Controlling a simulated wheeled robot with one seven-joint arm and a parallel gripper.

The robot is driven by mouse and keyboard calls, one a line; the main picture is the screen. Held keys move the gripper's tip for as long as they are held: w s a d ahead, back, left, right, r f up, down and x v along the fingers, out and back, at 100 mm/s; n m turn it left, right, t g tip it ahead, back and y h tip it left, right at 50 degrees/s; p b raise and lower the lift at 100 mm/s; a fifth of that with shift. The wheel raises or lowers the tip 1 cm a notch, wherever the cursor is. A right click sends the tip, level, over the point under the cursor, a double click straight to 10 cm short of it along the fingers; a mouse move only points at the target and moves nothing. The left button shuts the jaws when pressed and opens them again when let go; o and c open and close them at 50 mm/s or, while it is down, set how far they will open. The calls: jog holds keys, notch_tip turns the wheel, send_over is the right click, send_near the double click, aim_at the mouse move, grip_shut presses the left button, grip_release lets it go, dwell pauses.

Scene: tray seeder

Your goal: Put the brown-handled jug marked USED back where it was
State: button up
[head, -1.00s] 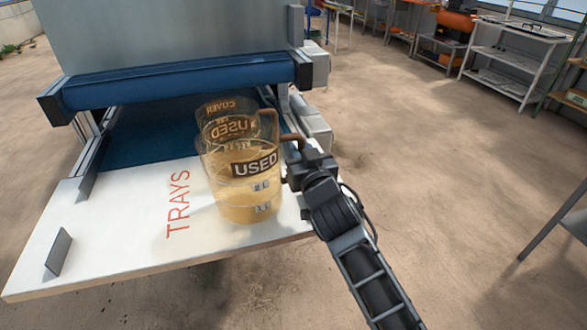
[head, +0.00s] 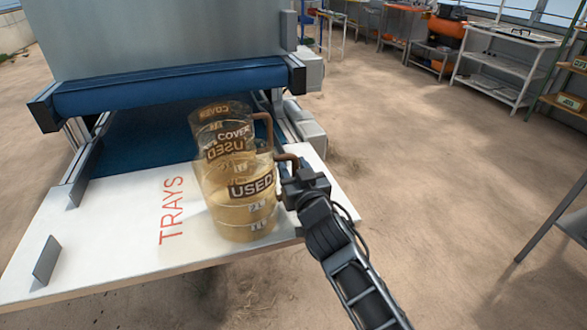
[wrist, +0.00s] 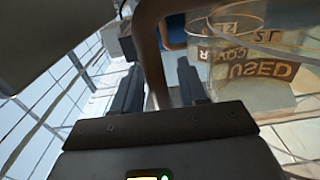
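The jug marked USED (head: 262,212) is clear, holds yellowish contents and has a brown handle (head: 287,159). It is upright over the right front part of the white board marked TRAYS (head: 125,215); I cannot tell whether its base touches the board. My gripper (head: 294,178) is at its handle on the right side. In the wrist view the handle (wrist: 152,70) passes between my two fingers (wrist: 160,88), and the jug (wrist: 245,90) shows to the right. The gripper moves together with the jug, so it is shut on the handle.
A second clear jug with a brown handle, marked COVER (head: 229,134), stands just behind and partly shows through the held one. A blue roller (head: 175,88) and grey housing (head: 160,35) rise behind. Small metal guides (head: 46,261) stand on the board's left. Its left part is clear.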

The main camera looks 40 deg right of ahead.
jog(key=shift+o, duration=0.2)
jog(key=shift+r, duration=0.15)
jog(key=b+v, duration=0.1)
jog(key=v, duration=1.1)
jog(key=shift+b, duration=0.3)
jog(key=s+a+f+n+g+y, duration=0.1)
jog(key=s+a+f+y, duration=0.2)
jog(key=s, duration=0.6)
jog(key=s+a+f+n+y, duration=0.1)
jog(key=s+a+f, duration=0.1)
jog(key=s+a, duration=0.45)
jog(key=s+r+n, duration=0.1)
jog(key=s+r, duration=0.1)
jog(key=s, duration=0.7)
jog(key=s+d+r+g+y, duration=0.1)
jog(key=s+r, duration=0.2)
jog(key=s, duration=0.7)
jog(key=shift+s+n+y, duration=0.25)
jog(key=shift+n+y, duration=0.05)
jog(key=shift+n, duration=0.1)
jog(key=shift+d, duration=0.1)
